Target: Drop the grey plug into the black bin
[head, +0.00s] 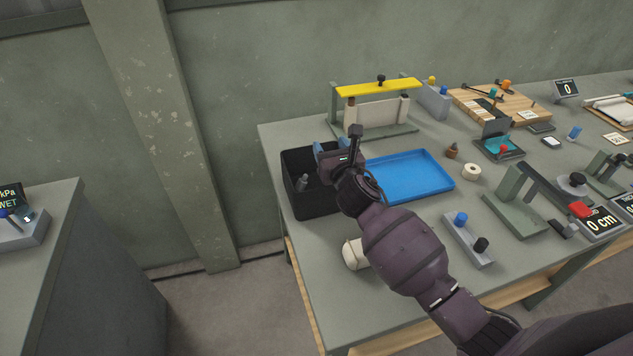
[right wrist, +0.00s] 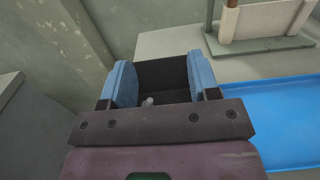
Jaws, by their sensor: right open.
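The black bin (head: 302,207) stands at the left end of the table. A small grey piece, which looks like the grey plug (head: 302,183), is inside it, near its left side. The right wrist view shows the grey plug (right wrist: 148,101) low in the black bin (right wrist: 163,72), seen between my fingers. My right gripper (head: 328,149) is over the back part of the bin. Its blue fingers are wide apart in the right wrist view (right wrist: 160,80), with nothing held between them. My forearm hides part of the bin's right side. My left gripper is not in view.
A blue tray (head: 412,174) lies right of the bin. Behind it stands a frame with a yellow bar (head: 378,87). A white roll (head: 355,253) lies near the front edge under my arm. A block with blue and black knobs (head: 468,240) is to the right.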

